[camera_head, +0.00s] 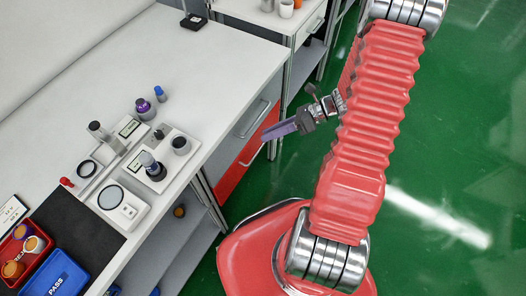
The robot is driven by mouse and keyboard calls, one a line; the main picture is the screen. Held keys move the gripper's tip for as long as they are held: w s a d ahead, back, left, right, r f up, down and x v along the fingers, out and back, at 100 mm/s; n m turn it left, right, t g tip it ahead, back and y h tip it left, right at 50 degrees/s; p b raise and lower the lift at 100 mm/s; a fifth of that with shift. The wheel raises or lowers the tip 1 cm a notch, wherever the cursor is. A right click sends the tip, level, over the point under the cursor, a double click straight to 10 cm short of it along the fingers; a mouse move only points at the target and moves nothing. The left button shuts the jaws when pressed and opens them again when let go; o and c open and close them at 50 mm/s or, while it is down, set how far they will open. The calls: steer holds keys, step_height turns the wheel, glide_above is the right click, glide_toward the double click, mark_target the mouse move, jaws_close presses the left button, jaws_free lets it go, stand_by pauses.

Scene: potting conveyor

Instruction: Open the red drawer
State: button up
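The red drawer (232,177) is under the white bench, below a white drawer (250,118) with a bar handle. Its front looks roughly flush with the white one, and a pale handle (252,154) shows on it. My gripper (268,134) is in front of the drawers, with its purple-grey finger pointing left toward the red front and covering part of it. I cannot tell if it touches the drawer or handle. The fingers overlap from this angle, so their opening is hidden.
The white bench top (165,60) holds bottles, small instruments, a black mat (75,235), a red tray (22,262) and a blue tray (55,277). Open shelves (185,235) lie left of the drawers. A second bench (275,20) stands behind. The green floor (470,130) at right is clear.

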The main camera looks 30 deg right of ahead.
steer(key=s+d+f+m+t+h, duration=0.1)
steer(key=s+d+f+m+t, duration=0.1)
steer(key=f+m, duration=0.7)
steer(key=s+d+f+m+t+h, duration=0.1)
steer(key=d+f+m+t, duration=0.4)
steer(key=f, duration=0.7)
steer(key=s+m+t, duration=0.1)
steer(key=m+t, duration=0.1)
steer(key=m, duration=0.2)
steer(key=shift+d+h, duration=0.15)
steer(key=shift+h, duration=0.15)
steer(key=x, duration=1.3)
steer(key=shift+w, duration=0.35)
jaws_close()
